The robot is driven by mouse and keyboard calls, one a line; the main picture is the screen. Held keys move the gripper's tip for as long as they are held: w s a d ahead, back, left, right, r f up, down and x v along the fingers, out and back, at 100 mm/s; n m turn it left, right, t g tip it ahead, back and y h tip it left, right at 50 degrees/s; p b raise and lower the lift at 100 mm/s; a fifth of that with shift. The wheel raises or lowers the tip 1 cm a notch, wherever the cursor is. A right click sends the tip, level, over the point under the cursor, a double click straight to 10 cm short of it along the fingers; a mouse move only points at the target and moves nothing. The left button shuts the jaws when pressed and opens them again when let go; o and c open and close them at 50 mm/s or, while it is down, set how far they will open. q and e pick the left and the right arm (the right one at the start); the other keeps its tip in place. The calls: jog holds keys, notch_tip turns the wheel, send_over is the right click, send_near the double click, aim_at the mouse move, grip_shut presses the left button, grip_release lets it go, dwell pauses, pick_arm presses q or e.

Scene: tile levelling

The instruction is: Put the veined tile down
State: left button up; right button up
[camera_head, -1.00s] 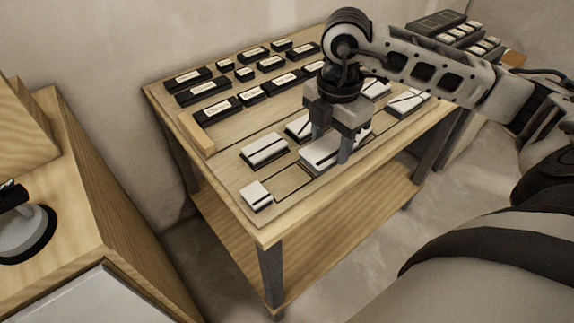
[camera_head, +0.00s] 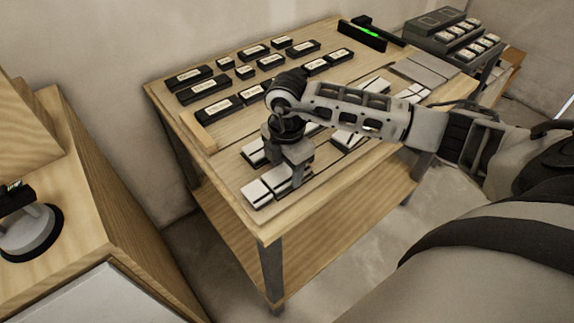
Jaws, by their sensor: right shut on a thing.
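My right gripper (camera_head: 289,172) points down over the near left of the wooden table and is shut on a white tile with dark lines, the veined tile (camera_head: 279,181). The tile is partly hidden by the gripper. It sits close beside a small white tile (camera_head: 256,194) at the board's near left corner and looks about level with it. I cannot tell if it touches the board. Another white tile (camera_head: 252,153) lies behind, partly covered by my wrist. My left gripper is not in view.
Several black blocks with pale labels (camera_head: 198,91) stand in rows at the back left. More white tiles (camera_head: 352,138) lie to the right of the gripper. A black bar with a green light (camera_head: 366,31) stands at the back. A wooden cabinet (camera_head: 95,222) is at left.

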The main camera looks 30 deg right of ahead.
aim_at(287, 173)
jog(key=o, duration=0.6)
jog(key=shift+f, duration=0.15)
jog(key=o, duration=0.4)
jog(key=shift+r, duration=0.25)
notch_tip(287, 173, up, 12)
jog(key=shift+b, duration=0.4)
jog(key=shift+s+f, duration=0.1)
